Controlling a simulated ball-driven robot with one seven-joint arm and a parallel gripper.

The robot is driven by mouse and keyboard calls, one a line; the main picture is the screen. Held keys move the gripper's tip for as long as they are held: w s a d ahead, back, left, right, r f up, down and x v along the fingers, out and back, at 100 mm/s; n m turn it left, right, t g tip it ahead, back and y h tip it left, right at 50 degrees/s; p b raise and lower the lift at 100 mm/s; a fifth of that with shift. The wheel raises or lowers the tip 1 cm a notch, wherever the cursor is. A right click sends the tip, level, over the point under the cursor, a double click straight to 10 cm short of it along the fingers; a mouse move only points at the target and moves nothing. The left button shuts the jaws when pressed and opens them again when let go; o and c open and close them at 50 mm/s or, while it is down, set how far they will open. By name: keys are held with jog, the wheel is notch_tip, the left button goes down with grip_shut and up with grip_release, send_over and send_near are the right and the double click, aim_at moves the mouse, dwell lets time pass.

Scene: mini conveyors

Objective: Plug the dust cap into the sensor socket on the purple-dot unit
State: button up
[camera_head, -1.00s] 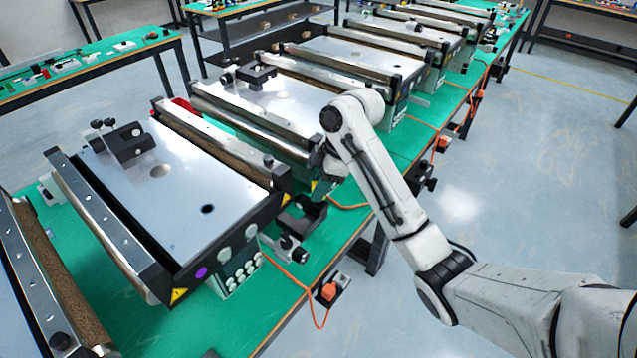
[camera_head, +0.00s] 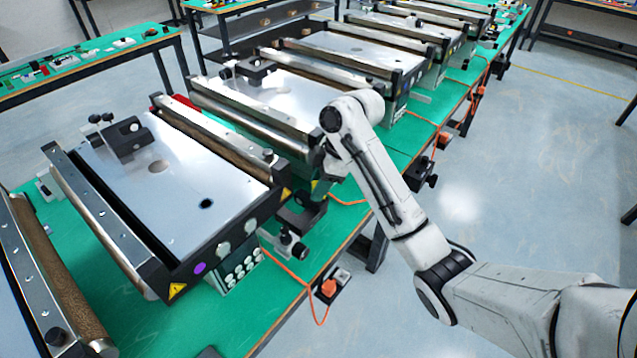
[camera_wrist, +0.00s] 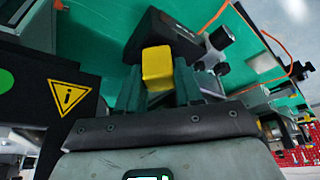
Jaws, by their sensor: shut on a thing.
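The purple-dot unit is a mini conveyor (camera_head: 165,185) at left in the head view. Its purple dot (camera_head: 200,267) is on the dark front side, between a yellow warning triangle and pale round fittings (camera_head: 223,248). I cannot tell which fitting is the sensor socket. In the wrist view my gripper (camera_wrist: 158,82) is shut on a small yellow block, which looks like the dust cap (camera_wrist: 157,67). In the head view the gripper is mostly hidden behind my arm, right of the purple-dot unit, by the neighbouring conveyor's front corner.
A black bracket with knobs (camera_head: 292,240) juts out at the purple-dot unit's right front corner. An orange cable and plug (camera_head: 328,288) hang at the table edge. The wrist view shows a green dot (camera_wrist: 5,80) and warning triangle (camera_wrist: 70,97) close by. Open floor lies right.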

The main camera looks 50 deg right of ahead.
jog(key=shift+f+b, duration=0.3)
jog(key=shift+f, duration=0.3)
jog(key=o, duration=1.1)
jog(key=shift+r, duration=0.1)
jog(key=p+v, duration=0.4)
jog(key=v, duration=0.6)
jog(key=shift+r, duration=0.35)
